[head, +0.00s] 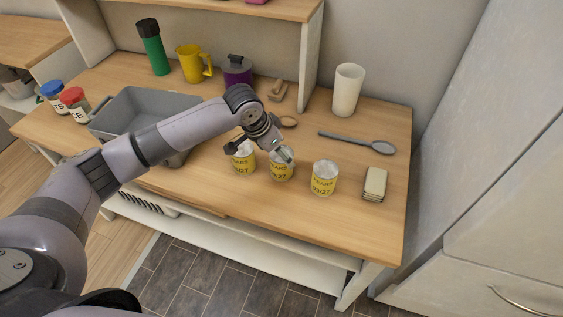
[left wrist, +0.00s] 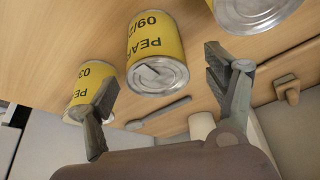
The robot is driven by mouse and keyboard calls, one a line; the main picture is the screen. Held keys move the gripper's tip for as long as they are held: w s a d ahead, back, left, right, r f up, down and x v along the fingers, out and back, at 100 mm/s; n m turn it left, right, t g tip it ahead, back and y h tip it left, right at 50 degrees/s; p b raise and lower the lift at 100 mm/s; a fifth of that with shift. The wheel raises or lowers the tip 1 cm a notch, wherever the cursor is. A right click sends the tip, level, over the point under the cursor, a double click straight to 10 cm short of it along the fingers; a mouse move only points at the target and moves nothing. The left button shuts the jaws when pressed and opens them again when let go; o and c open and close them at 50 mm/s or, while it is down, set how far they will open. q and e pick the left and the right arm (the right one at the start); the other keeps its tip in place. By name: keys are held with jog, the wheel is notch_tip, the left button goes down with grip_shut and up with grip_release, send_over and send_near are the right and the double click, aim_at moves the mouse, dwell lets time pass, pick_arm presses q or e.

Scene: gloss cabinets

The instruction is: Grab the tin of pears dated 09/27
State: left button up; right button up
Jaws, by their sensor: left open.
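Three tins with yellow PEARS labels stand in a row on the wooden counter. The middle tin (head: 281,167) reads 09/2-something in the left wrist view (left wrist: 152,38), upside down. The right tin (head: 324,180) shows 03 in the left wrist view (left wrist: 90,80). The left tin (head: 241,160) ends in /27 in the head view; its month is hard to read. It is cut off at the top of the wrist view (left wrist: 250,12). My left gripper (head: 260,152) is open and empty above the left and middle tins. In the wrist view its fingers (left wrist: 163,80) lie either side of the middle tin.
A grey bin (head: 108,125) stands left behind my arm. A stack of pale slabs (head: 375,183), a grey spoon (head: 362,141) and a white cup (head: 347,90) are to the right. A purple pot (head: 237,72) and yellow mug (head: 190,64) stand behind. Front counter is clear.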

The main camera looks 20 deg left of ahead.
pick_arm(q)
jog(key=shift+x, duration=3.45)
jog(key=shift+d, duration=0.2)
jog(key=shift+c, duration=0.5)
jog(key=shift+r+p, duration=0.15)
jog(key=shift+p, duration=0.15)
jog(key=c, duration=1.5)
